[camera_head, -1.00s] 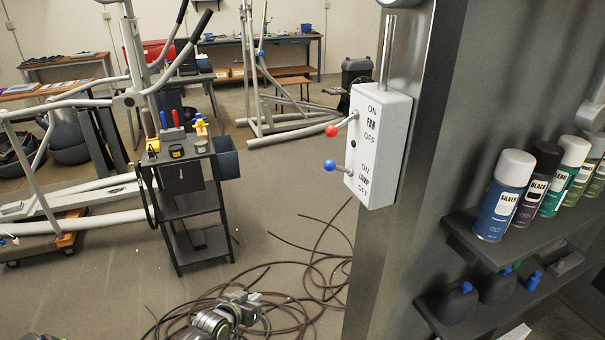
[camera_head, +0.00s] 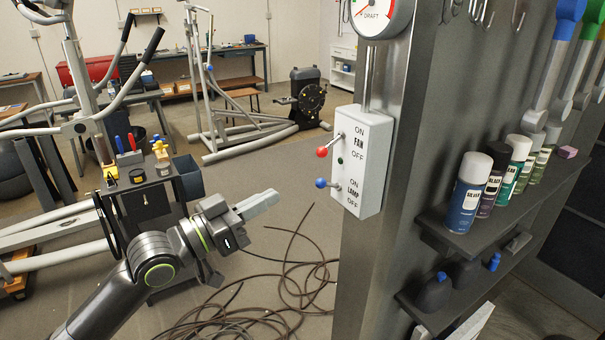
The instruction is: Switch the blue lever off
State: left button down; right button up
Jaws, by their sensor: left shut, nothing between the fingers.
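The white switch box (camera_head: 373,165) is fixed on the grey metal pillar, right of centre. The blue-knobbed lever (camera_head: 321,183) sticks out to the left from its lower part, beside the LAMP label, between the ON and OFF words. The red-knobbed lever (camera_head: 322,152) is above it at the FAN label, tilted down to its knob. My left gripper (camera_head: 270,197) is shut and empty. It points right, left of the blue knob and slightly lower in the picture, apart from it. My right gripper is not in view.
A shelf on the pillar's right holds spray cans (camera_head: 467,193). A dark tool trolley (camera_head: 149,200) stands behind my left arm. Brown cables (camera_head: 290,275) lie on the floor below. A round gauge (camera_head: 381,14) sits above the box. The space between gripper and levers looks clear.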

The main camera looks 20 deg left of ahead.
aim_at(328, 185)
pick_arm(q)
jog(key=shift+d+r, duration=0.1)
jog(key=shift+d, duration=0.1)
jog(key=p+x, duration=0.2)
jog(key=x, duration=0.8)
dwell(0.4)
jog(key=shift+a, duration=0.1)
jog(key=f+t+h+b, duration=0.1)
jog(key=t+b, duration=0.1)
jog(key=b, duration=0.5)
jog(key=f+t+h+b, duration=0.1)
jog(key=f+t+b, duration=0.1)
jog(key=b, duration=0.5)
jog(key=s+f+t+h+b, duration=0.1)
jog(key=b, duration=0.5)
jog(key=shift+a+f+n+t+b, duration=0.2)
jog(key=shift+a+n+t+b, duration=0.1)
jog(key=shift+a+t+b, duration=0.1)
dwell(0.3)
